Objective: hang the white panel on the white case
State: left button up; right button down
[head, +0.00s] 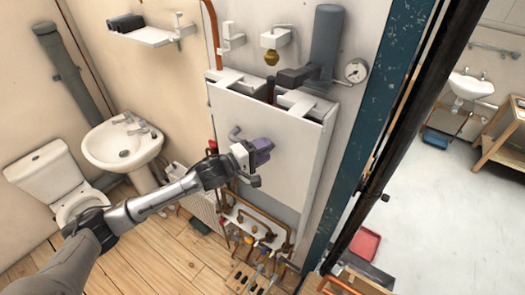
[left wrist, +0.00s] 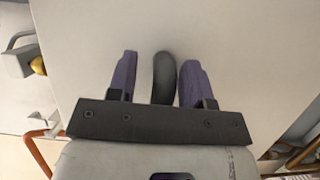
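The white panel (head: 285,135) is the broad flat face at the front of the white case on the wall; its plain surface also fills the left wrist view (left wrist: 245,45). The white case (head: 318,165) shows its right side and its top with white brackets; whether the panel is seated on it, I cannot tell. My left gripper (head: 260,151) is at the panel's front. In the left wrist view its purple fingers (left wrist: 159,62) stand apart, on either side of a dark grey handle (left wrist: 164,80), with a gap on the left. My right gripper is not in view.
Copper pipes and valves (head: 262,225) run below the case. A grey cylinder (head: 326,45), a gauge (head: 356,70) and a brass fitting (head: 271,57) are above it. A sink (head: 122,145) and toilet (head: 50,178) stand left. A blue post (head: 370,130) bounds the right.

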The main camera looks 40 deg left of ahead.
pick_arm(q)
jog(key=shift+o, duration=0.5)
jog(key=shift+f, duration=0.2)
jog(key=shift+s, duration=0.2)
jog(key=b+v, duration=0.3)
jog(key=v, duration=1)
jog(key=shift+s, duration=0.2)
jog(key=shift+a+r, duration=0.1)
jog(key=shift+r, duration=0.05)
